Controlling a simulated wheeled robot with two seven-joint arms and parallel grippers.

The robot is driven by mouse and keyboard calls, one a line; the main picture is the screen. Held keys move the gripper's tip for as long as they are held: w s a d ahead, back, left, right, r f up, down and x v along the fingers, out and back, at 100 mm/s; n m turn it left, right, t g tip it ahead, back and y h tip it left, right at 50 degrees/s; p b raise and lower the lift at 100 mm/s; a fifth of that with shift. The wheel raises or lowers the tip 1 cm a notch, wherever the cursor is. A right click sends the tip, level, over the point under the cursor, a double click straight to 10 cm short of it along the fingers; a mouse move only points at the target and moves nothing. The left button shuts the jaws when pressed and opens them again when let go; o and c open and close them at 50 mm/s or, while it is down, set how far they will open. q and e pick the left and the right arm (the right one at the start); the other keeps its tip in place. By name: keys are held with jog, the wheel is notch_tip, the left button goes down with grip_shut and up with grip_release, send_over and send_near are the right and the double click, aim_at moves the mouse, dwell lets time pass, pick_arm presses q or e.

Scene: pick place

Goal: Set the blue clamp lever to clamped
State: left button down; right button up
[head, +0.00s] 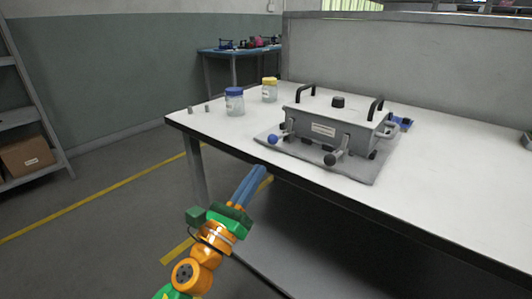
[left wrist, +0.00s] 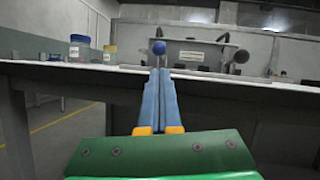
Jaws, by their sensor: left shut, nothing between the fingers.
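The blue clamp lever shows as a blue ball knob (head: 273,140) at the front left of a grey box fixture (head: 312,132) on the table. The knob also shows in the left wrist view (left wrist: 158,47), just beyond my fingertips in the picture. A second lever with a dark ball knob (head: 330,159) is to its right, and in the left wrist view (left wrist: 241,56). My left gripper (head: 259,171) has blue fingers pressed together, with nothing between them. It is in front of the table edge, below the blue knob and apart from it. My right gripper is not in view.
The fixture stands on a grey mat (head: 362,175) on the white table (head: 450,190). A blue-lidded jar (head: 235,103) and a yellow-lidded jar (head: 269,91) stand to its left. The table's front edge lies between my left gripper and the fixture.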

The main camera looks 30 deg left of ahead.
aim_at(266, 159)
pick_arm(q)
jog(key=x, duration=0.5)
jog(key=shift+p, duration=0.4)
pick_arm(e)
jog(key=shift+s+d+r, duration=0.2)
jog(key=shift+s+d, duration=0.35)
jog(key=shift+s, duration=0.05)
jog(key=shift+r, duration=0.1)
